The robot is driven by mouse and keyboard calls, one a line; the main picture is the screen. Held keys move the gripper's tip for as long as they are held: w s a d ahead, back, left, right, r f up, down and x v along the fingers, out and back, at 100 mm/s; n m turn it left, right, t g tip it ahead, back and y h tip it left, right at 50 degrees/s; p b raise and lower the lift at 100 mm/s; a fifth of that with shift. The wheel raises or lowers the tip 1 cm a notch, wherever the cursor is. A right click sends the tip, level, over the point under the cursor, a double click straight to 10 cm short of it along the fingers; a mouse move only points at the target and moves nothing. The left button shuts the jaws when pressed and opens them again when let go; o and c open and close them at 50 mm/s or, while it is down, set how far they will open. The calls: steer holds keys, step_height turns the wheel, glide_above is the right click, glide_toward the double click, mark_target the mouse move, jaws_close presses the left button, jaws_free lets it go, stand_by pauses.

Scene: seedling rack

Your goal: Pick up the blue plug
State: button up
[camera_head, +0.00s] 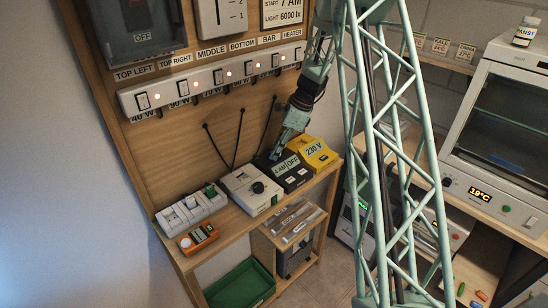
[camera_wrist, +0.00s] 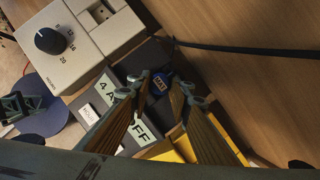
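The blue plug (camera_wrist: 161,87) shows in the wrist view with a small tag reading "MAT". It is at the black box labelled "4 AM/OFF" (camera_wrist: 118,74); whether it is seated there I cannot tell. My gripper (camera_wrist: 166,82) is open, with one fingertip on each side of the plug and a narrow gap visible. In the head view my gripper (camera_head: 276,156) points down at the same black box (camera_head: 291,178). The plug is hidden behind it there.
A white box with a black knob (camera_head: 240,182) stands left of the black box, and a yellow "230 V" box (camera_head: 322,160) right of it. White sockets (camera_head: 190,210) and an orange device (camera_head: 199,238) are further left. Black cables (camera_head: 236,148) run along the wooden back panel (camera_head: 225,125).

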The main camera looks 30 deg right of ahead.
steer(key=shift+c, duration=1.3)
steer(key=shift+r, duration=0.1)
step_height(320, 180, up, 10)
stand_by(0.3)
steer(key=s+d+r+n+g+b, duration=0.3)
steer(key=s+d+r+n, duration=0.5)
steer(key=s+d, duration=0.3)
steer(key=s+d+r+n+g+b, duration=0.2)
steer(key=s+d+r+n+b, duration=0.4)
steer(key=s+d+r, duration=0.5)
steer(key=s+d+n, duration=0.1)
steer(key=d+n, duration=0.1)
steer(key=d, duration=0.1)
steer(key=shift+d+g+h, duration=0.15)
steer(key=shift+g+h, duration=0.25)
